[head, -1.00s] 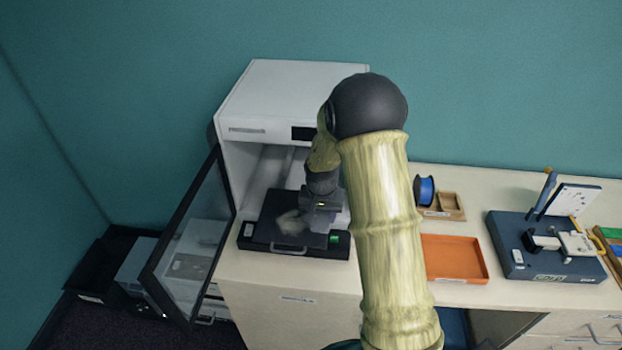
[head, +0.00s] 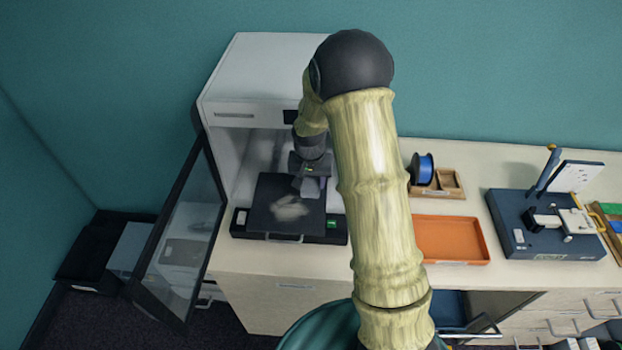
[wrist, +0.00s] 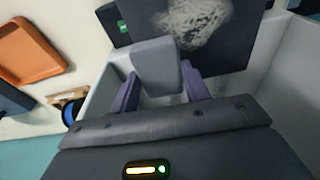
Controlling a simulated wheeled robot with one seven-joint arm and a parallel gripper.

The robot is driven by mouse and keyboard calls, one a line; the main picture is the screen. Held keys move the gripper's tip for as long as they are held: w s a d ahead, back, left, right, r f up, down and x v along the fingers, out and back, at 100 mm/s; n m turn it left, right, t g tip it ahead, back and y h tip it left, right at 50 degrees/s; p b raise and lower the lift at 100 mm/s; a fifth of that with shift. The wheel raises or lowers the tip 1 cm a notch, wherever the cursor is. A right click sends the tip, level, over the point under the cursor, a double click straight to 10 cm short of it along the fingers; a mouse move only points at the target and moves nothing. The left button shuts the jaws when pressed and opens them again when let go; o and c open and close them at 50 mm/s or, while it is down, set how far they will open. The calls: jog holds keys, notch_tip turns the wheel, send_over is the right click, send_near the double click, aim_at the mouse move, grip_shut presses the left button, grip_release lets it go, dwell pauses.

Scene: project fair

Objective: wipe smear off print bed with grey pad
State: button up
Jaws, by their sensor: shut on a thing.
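The white printer (head: 265,65) stands against the back wall with its door open. Its dark print bed (head: 262,220) bears a pale smear (head: 291,208), which is large and mottled in the wrist view (wrist: 195,22). My gripper (head: 310,186) is inside the printer opening, over the right part of the bed. In the wrist view its purple fingers (wrist: 162,92) are shut on the grey pad (wrist: 157,68). The pad shows beside the smear in that view. I cannot tell whether the pad touches the bed.
The glass door (head: 180,235) hangs open at the left of the printer. The printer's side walls are close around my gripper. An orange tray (head: 450,240), a blue spool (head: 422,168) and a dark blue device (head: 550,228) stand on the counter to the right.

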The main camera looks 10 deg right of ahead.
aim_at(289, 203)
jog(key=shift+f+b, duration=1.95)
jog(key=shift+f, duration=1.05)
jog(key=shift+f+b, duration=0.8)
jog(key=shift+f, duration=0.2)
jog(key=shift+r, duration=0.1)
jog(key=shift+w+a, duration=0.25)
jog(key=shift+a, duration=0.6)
jog(key=shift+w+a, duration=0.25)
jog(key=shift+a, duration=0.55)
jog(key=shift+w+a, duration=0.25)
jog(key=shift+a, duration=0.55)
jog(key=shift+w+a, duration=0.25)
jog(key=shift+a, duration=0.55)
jog(key=shift+w+a, duration=0.3)
jog(key=shift+a, duration=0.55)
jog(key=shift+w+a, duration=0.25)
jog(key=shift+a, duration=0.6)
